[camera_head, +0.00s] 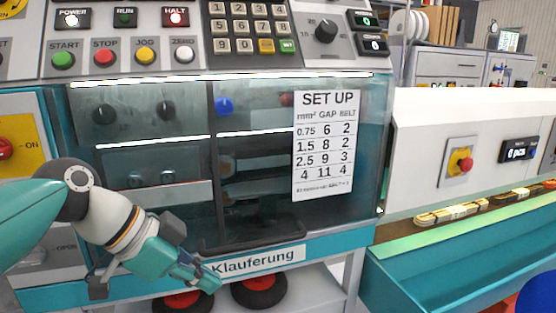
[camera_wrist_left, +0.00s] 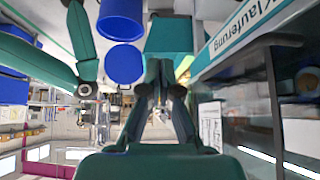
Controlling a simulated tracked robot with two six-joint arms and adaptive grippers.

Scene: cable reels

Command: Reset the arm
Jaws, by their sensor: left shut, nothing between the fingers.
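My left arm comes in from the left of the head view, and its gripper (camera_head: 208,280) points down and to the right. The gripper hangs in front of the machine's lower edge, beside the "Klauferung" label (camera_head: 256,260). Its fingers are shut and hold nothing. In the left wrist view the closed fingers (camera_wrist_left: 160,72) show in the middle, with the label strip (camera_wrist_left: 238,24) to their right. My right gripper is not seen in either view.
The machine's glass cover (camera_head: 250,170) carries a SET UP sheet (camera_head: 324,145) and a dark handle. A teal trough (camera_head: 470,255) stands at the right. Reels with red hubs (camera_head: 258,284) sit on a shelf below. Blue round containers (camera_wrist_left: 122,20) show in the wrist view.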

